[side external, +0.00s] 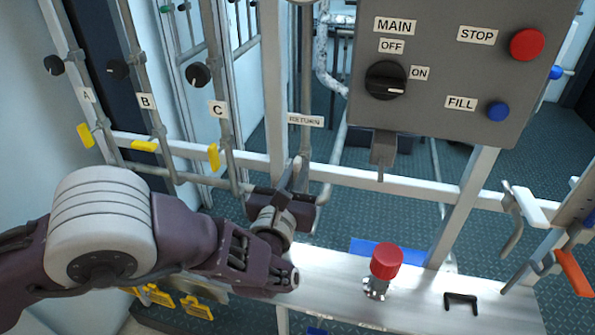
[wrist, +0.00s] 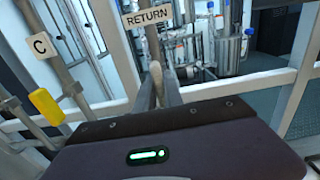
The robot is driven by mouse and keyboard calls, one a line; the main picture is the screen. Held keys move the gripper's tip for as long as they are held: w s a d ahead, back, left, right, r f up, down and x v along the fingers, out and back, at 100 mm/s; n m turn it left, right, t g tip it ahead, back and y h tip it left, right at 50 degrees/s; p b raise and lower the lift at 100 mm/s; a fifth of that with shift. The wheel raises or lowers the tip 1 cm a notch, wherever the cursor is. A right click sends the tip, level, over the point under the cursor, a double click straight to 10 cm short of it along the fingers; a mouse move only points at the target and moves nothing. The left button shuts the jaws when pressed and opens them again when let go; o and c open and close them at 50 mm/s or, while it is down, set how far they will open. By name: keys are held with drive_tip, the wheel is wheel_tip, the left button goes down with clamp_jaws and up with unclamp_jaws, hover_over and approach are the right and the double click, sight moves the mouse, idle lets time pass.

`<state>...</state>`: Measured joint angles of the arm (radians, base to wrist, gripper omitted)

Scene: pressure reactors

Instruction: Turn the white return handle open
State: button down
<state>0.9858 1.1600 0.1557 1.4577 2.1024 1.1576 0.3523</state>
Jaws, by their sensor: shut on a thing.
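The RETURN label (side external: 306,120) hangs on a vertical pipe right of label C. It also shows at the top of the wrist view (wrist: 147,16). In the wrist view the pale return handle (wrist: 156,74) stands between the fingers of my gripper (wrist: 164,92), just below the label. The fingers are shut on it. In the side view my gripper (side external: 293,178) reaches up to the pipe below the label. There the handle is largely hidden by my gripper, and its exact angle is hard to tell.
Yellow handles hang under pipes A (side external: 86,135), B (side external: 145,146) and C (side external: 213,157), left of my gripper. A grey control box (side external: 440,70) is at upper right. A red-capped fitting (side external: 386,262) stands on the white ledge. A white rail crosses behind.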

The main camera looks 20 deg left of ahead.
sight(295, 176)
drive_tip(key=shift+f, duration=0.1)
drive_tip(key=c, duration=1.5)
unclamp_jaws()
drive_tip(key=shift+o, duration=0.2)
drive_tip(key=s, duration=0.7)
